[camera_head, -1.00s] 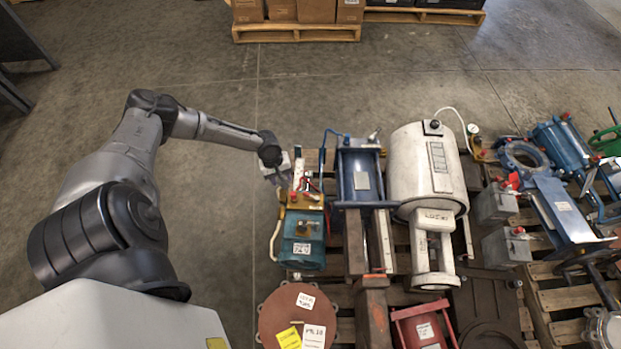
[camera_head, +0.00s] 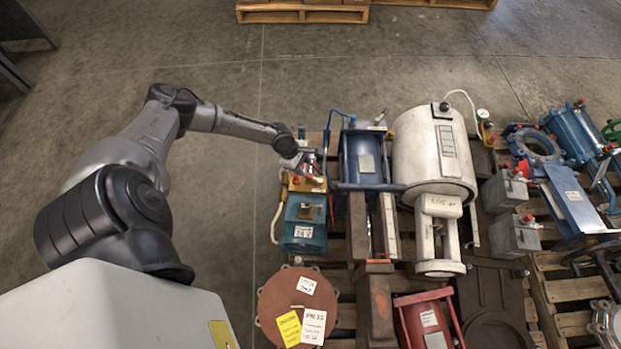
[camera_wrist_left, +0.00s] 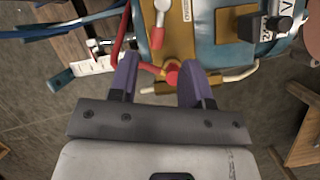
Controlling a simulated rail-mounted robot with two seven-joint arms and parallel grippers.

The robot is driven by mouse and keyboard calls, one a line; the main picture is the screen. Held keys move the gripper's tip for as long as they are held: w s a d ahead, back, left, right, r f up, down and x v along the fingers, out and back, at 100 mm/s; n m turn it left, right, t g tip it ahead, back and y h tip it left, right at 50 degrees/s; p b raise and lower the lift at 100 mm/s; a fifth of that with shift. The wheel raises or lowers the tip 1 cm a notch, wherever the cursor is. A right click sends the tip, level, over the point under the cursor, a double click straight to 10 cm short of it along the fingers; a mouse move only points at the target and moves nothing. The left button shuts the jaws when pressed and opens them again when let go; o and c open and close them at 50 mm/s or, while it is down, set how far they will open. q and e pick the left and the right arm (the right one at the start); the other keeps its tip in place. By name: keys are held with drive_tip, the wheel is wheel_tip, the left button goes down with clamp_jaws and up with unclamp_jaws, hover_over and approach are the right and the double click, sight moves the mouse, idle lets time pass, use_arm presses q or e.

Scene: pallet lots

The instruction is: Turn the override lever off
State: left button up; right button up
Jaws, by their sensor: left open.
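A teal cylinder unit (camera_head: 303,222) with a brass-coloured top block lies on the pallet, and it also shows in the wrist view (camera_wrist_left: 202,35). Red-tipped fittings sit at its far end. In the wrist view a red knob (camera_wrist_left: 172,76) lies by the brass plate, and a pale lever-like rod with a red end (camera_wrist_left: 161,14) is above it. I cannot tell for certain which is the override lever. My left gripper (camera_head: 303,162) is at the unit's far end. Its purple fingers (camera_wrist_left: 160,84) are open, with the red knob between them in the picture; contact is unclear.
A blue frame unit (camera_head: 364,160) and a white tank (camera_head: 432,150) stand close to the right. A brown disc (camera_head: 275,305) with labels lies nearer. A red curved tube (camera_wrist_left: 120,30) is beside the left finger. Floor left of the pallet is clear.

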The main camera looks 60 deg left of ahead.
sight(312, 177)
use_arm(q)
drive_tip(key=b+x, duration=0.3)
drive_tip(key=x, duration=0.2)
drive_tip(key=shift+w+f, duration=0.15)
drive_tip(key=shift+f, duration=0.15)
drive_tip(key=shift+w+d+f+b, duration=0.25)
drive_tip(key=shift+f+b, duration=0.1)
drive_tip(key=shift+f, duration=0.3)
clamp_jaws()
